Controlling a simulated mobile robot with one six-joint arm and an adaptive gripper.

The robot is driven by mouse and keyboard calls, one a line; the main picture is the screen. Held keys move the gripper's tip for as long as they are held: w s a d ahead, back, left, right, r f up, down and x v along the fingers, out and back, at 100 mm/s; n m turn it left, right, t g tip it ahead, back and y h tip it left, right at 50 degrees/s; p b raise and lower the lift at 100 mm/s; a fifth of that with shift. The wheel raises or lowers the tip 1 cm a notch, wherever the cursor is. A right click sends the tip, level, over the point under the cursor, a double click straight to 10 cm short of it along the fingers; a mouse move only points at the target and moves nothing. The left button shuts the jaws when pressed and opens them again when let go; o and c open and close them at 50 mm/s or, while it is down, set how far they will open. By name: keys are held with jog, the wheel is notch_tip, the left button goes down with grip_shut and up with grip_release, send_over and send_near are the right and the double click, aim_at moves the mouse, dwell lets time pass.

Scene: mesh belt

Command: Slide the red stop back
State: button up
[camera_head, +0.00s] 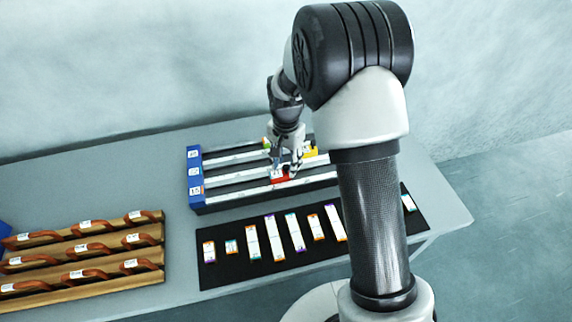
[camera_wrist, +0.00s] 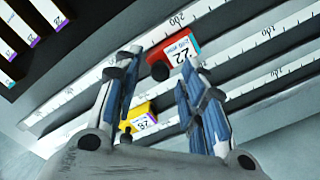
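The red stop (camera_head: 279,179) sits on the front rail of the rack. It also shows in the wrist view as a red block (camera_wrist: 157,55) with a black knob and a white label reading 22. My gripper (camera_head: 292,168) is above the rack, right by the red stop. In the wrist view my gripper (camera_wrist: 162,64) has its two fingers apart, with the red stop showing between and just beyond the tips. I cannot tell whether either finger touches it. The rack (camera_head: 194,172) has a blue end at its left and white scaled rails.
A yellow stop (camera_head: 310,153) and a green stop (camera_head: 267,144) sit on rails farther back; the yellow one shows in the wrist view (camera_wrist: 137,110) too. A black mat (camera_head: 222,277) with several labelled strips lies in front. Wooden boards with red-brown handles (camera_head: 91,247) stand at left.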

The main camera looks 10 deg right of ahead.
jog(key=shift+f, duration=0.2)
grip_shut()
dwell(0.4)
dwell(0.3)
